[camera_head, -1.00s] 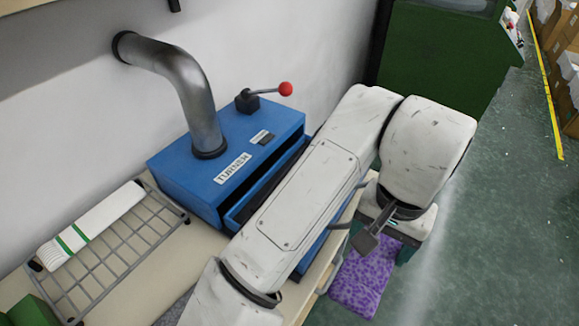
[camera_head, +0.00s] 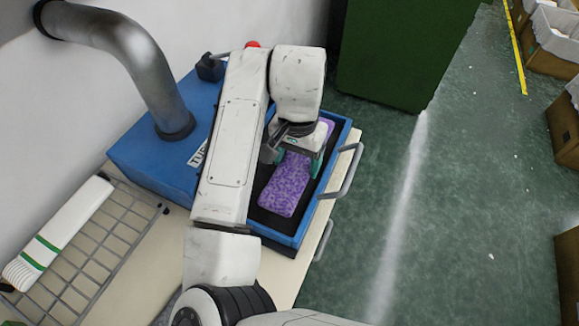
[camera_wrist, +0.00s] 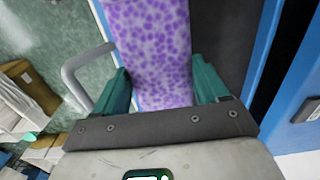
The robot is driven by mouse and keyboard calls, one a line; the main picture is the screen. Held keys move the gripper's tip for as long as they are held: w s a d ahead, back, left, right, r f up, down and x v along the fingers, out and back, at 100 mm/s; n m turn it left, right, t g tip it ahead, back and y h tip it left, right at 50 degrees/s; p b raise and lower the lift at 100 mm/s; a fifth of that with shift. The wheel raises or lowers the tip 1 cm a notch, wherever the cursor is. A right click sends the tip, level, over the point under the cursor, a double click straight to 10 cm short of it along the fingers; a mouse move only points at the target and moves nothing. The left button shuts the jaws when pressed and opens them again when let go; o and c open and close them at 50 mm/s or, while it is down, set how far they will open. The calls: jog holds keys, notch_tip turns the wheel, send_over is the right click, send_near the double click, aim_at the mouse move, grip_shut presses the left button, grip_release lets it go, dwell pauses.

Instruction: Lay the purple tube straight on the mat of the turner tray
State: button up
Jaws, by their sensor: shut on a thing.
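The purple spotted tube (camera_head: 285,185) is over the dark mat (camera_head: 268,219) inside the blue turner tray (camera_head: 287,241), which is pulled out of the blue turner box. It runs nearly along the tray's long sides, a little tilted in the head view. My gripper (camera_head: 301,160) is shut on the tube's far end. In the wrist view the tube (camera_wrist: 152,45) passes between the green fingers of my gripper (camera_wrist: 165,92). I cannot tell whether the tube touches the mat.
The turner box (camera_head: 150,150) with its grey pipe (camera_head: 130,55) stands left of the tray. A wire rack (camera_head: 95,235) holds a white tube with green stripes (camera_head: 58,232). Green floor lies beyond.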

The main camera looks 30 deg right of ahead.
aim_at(290, 157)
jog(key=shift+w+a+f, duration=0.25)
jog(key=shift+w+f, duration=0.55)
jog(key=shift+f, duration=0.2)
jog(key=shift+w+f+p, duration=0.2)
jog(key=shift+f+p, duration=0.15)
jog(key=shift+f, duration=1.4)
jog(key=shift+f, duration=0.15)
jog(key=o, duration=1)
notch_tip(290, 157, up, 12)
jog(key=shift+r+b, duration=0.2)
jog(key=shift+b, duration=0.2)
